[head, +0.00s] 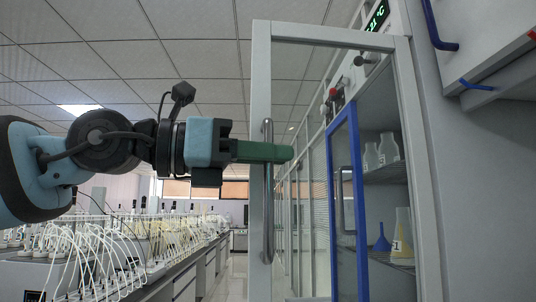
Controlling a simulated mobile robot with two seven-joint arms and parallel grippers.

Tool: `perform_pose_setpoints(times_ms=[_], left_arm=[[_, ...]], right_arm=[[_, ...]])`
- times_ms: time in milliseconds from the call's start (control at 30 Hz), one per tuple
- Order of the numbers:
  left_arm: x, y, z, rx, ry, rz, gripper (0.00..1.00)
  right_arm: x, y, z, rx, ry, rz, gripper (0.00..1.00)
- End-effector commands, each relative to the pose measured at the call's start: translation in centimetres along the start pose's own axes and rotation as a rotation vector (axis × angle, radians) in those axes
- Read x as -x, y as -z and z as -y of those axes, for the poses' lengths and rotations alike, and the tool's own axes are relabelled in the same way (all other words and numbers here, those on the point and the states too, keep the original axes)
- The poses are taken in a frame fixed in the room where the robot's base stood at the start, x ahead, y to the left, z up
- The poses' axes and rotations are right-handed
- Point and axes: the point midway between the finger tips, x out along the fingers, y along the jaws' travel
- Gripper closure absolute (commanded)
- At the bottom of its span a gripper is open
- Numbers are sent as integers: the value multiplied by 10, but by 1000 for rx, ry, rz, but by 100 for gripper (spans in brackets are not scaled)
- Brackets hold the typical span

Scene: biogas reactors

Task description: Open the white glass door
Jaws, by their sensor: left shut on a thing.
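The white-framed glass door (260,90) stands ajar, swung out from the cabinet at the right, with its clear pane showing the room behind. A vertical metal bar handle (268,215) is fixed to its left stile. My left gripper (280,152) reaches in from the left with green fingers and is shut on the handle near its upper end. The fingertips partly hide the bar there. My right gripper is not in view.
Inside the cabinet, flasks (388,148) and a blue funnel (382,238) stand on wire shelves. A blue-framed door (345,200) is seen beyond the glass. A long bench (150,280) with bottles and pale tubing runs along the left, beside an open aisle (235,285).

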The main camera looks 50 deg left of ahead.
Motion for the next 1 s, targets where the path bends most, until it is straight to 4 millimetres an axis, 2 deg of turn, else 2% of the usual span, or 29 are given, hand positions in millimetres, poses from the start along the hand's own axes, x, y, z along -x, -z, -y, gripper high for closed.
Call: perform_pose_setpoints(times_ms=[33,67,100,467,1000], left_arm=[[0,0,0,1,0,0,100],[0,0,0,1,0,0,86],[0,0,0,1,0,0,83],[4,0,0,0,0,2,83],[66,0,-1,1,0,2,83]], right_arm=[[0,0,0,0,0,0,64],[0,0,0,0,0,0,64],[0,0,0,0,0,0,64],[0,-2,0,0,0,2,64],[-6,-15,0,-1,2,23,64]])
